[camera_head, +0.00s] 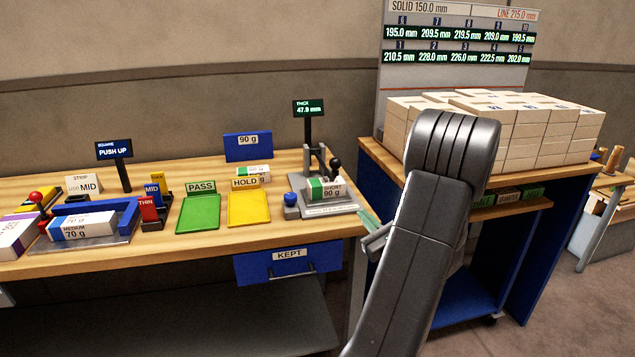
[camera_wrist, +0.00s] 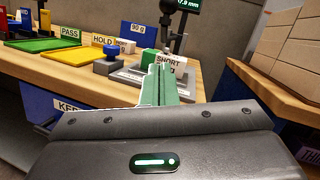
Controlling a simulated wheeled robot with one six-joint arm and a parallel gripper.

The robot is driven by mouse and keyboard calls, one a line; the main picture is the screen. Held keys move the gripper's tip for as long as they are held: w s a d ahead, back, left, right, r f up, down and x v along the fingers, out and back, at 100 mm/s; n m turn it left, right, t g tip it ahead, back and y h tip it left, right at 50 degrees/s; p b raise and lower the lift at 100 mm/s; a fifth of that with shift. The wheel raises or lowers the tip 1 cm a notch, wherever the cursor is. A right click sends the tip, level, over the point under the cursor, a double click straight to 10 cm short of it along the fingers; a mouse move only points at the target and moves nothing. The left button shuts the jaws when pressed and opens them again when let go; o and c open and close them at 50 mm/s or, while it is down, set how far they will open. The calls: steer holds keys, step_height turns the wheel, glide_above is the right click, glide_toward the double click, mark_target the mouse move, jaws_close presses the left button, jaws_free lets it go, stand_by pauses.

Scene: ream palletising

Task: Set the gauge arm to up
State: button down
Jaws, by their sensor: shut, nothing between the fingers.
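The gauge (camera_head: 330,208) stands at the right end of the wooden table. Its arm ends in a black knob (camera_head: 336,163) above a ream marked SHORT 90 g (camera_head: 328,189), which lies on the gauge plate. Whether the arm touches the ream I cannot tell. The gauge display (camera_head: 308,108) reads 47.9 mm. My gripper (camera_head: 371,222) is off the table's right end, apart from the gauge. In the wrist view its green fingers (camera_wrist: 160,82) are together and empty, hiding part of the ream and gauge base.
A blue button (camera_head: 291,200) sits left of the gauge. A yellow HOLD tray (camera_head: 249,209) and a green PASS tray (camera_head: 199,214) lie farther left. A rack with stacked reams (camera_head: 540,130) stands right of my arm. The KEPT drawer (camera_head: 288,262) is under the table.

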steer(key=w+a+r+t+p, duration=0.1)
steer(key=w+a+r+p, duration=0.2)
steer(key=w, duration=0.7)
steer(key=shift+w+a+r+m+p, duration=0.3)
steer(key=shift+a+r+m, duration=0.1)
steer(key=shift+a+r, duration=1.1)
steer(key=shift+f, duration=0.1)
steer(key=w+a+r+p, duration=0.1)
steer(key=w+r+p, duration=0.1)
steer(key=r, duration=0.3)
steer(key=w+r+g+h+p, duration=0.1)
steer(key=w+r+p, duration=0.2)
steer(key=r, duration=0.3)
steer(key=w+a+r+p, duration=0.1)
steer(key=w+r+p, duration=0.1)
steer(key=r, duration=0.4)
steer(key=shift+w+a+r, duration=0.25)
steer(key=shift+w+a, duration=0.1)
steer(key=shift+w, duration=0.05)
